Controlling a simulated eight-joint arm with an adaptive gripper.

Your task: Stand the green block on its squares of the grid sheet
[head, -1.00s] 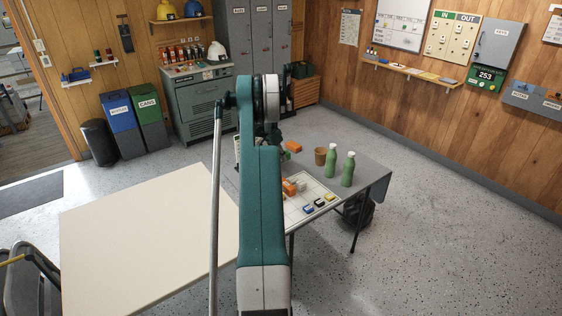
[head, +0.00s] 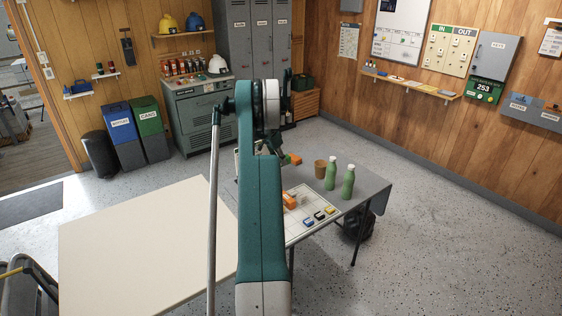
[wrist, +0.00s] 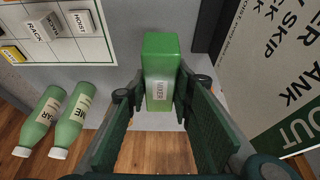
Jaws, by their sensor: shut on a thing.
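The green block (wrist: 161,60), with a pale label reading MIXER, is held between the two fingers of my gripper (wrist: 158,90) in the wrist view. The gripper is shut on its sides. The grid sheet (wrist: 98,50) lies at the upper left of that view, apart from the held block. In the head view the sheet (head: 318,200) lies on the grey table, partly hidden by my arm. Orange, white, blue, black and yellow blocks stand on it. My arm hides most of the gripper in the head view, and the block's squares cannot be made out.
Two green bottles (head: 347,182) and a brown cup (head: 320,169) stand on the grey table (head: 372,186), right of my arm. The bottles lie toward the left in the wrist view (wrist: 68,138). A bare cream table (head: 140,235) is at the left. An orange piece (head: 294,159) shows beside my gripper.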

